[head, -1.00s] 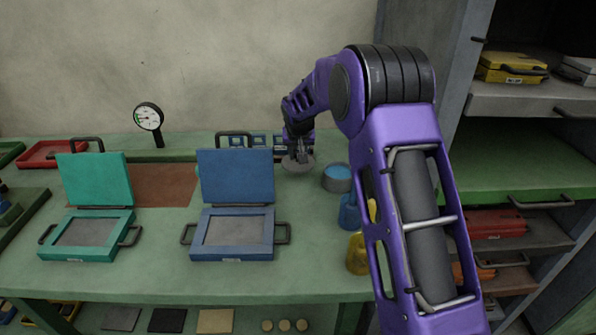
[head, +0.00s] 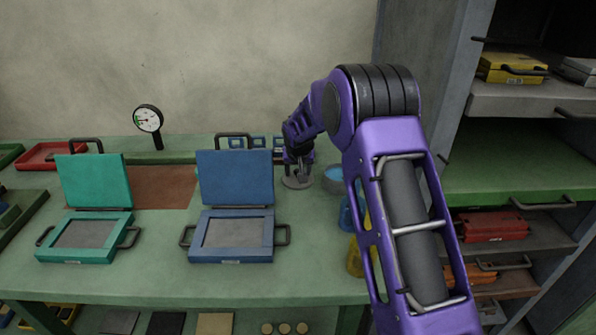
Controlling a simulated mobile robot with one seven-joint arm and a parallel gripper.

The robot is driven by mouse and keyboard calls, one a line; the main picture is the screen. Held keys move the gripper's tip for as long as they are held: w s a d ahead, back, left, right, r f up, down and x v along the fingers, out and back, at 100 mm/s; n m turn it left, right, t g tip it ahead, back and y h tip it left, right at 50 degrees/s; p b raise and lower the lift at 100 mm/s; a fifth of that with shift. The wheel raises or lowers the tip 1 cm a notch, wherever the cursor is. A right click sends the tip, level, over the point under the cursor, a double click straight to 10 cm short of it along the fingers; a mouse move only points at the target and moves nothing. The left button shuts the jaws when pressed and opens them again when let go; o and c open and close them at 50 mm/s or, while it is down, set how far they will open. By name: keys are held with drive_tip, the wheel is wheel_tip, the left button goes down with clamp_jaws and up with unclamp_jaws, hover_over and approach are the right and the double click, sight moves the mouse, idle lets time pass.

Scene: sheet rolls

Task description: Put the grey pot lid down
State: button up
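The grey pot lid (head: 297,183) is a small grey disc on or just above the green table, right of the blue open press. My gripper (head: 298,171) is directly over the lid, pointing down, with its fingers at the lid's middle. The fingers are small and partly dark here, so I cannot tell whether they are closed on the lid's knob. The grey pot (head: 333,181) with light blue contents stands just right of the lid, partly behind my arm.
The blue press (head: 232,253) and the teal press (head: 85,256) stand open on the table. A blue bottle (head: 347,216) and a yellow bottle (head: 355,258) are beside my arm. A dial gauge (head: 148,119) stands at the back. Shelves (head: 520,100) rise at right.

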drive_tip(key=shift+r, duration=0.4)
drive_tip(key=p+v, duration=0.1)
drive_tip(key=v, duration=1)
drive_tip(key=shift+s+r, duration=0.25)
